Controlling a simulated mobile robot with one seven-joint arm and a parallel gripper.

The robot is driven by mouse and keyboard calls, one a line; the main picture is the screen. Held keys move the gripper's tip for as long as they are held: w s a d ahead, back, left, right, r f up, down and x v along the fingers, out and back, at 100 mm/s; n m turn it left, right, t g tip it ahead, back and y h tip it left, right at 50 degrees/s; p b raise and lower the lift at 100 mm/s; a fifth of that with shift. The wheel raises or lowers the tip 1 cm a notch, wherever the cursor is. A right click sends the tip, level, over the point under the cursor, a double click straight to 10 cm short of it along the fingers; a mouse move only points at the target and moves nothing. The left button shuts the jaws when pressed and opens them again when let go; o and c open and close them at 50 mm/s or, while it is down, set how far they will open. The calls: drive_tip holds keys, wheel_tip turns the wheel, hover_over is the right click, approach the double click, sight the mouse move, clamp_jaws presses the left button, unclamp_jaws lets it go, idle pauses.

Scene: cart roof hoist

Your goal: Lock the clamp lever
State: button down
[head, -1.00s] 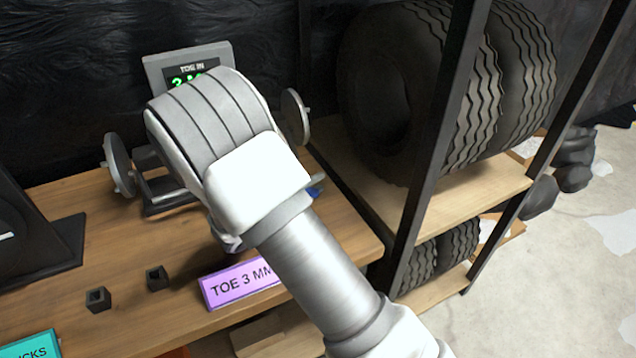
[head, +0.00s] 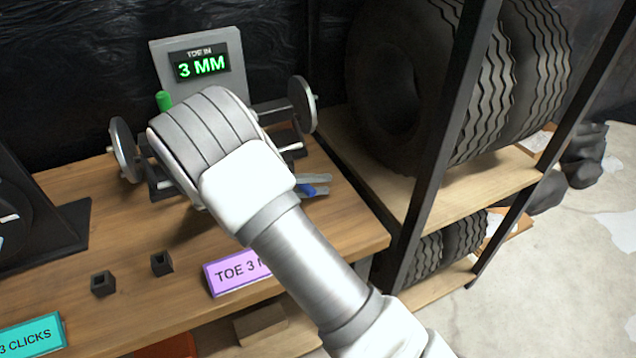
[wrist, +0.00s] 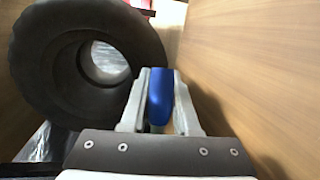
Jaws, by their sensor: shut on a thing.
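A blue handle (head: 307,190), likely the clamp lever, shows between the grey fingers of my gripper (head: 318,186), just right of my wrist in the head view. In the wrist view the blue handle (wrist: 160,95) lies between both fingers of my gripper (wrist: 160,100), which is shut on it. The toe gauge stands behind my arm. Its display (head: 201,65) reads "TOE IN 3 MM" in green. A grey disc (head: 123,150) is on its left and another disc (head: 303,103) on its right. My arm hides the gauge's middle and the lever's joint.
A shelf post (head: 435,150) and large tyres (head: 395,100) stand close on the right. A purple "TOE 3" sign (head: 238,273), two small black blocks (head: 162,264) and a teal sign (head: 30,335) sit along the bench's front.

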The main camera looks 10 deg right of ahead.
idle(0.3)
drive_tip(key=c, duration=0.7)
unclamp_jaws()
drive_tip(key=shift+o, duration=0.2)
drive_tip(key=p+v, duration=0.3)
drive_tip(key=v, duration=1.4)
drive_tip(key=shift+s+a+r, duration=0.1)
drive_tip(key=shift+a+r, duration=0.05)
drive_tip(key=shift+r, duration=0.05)
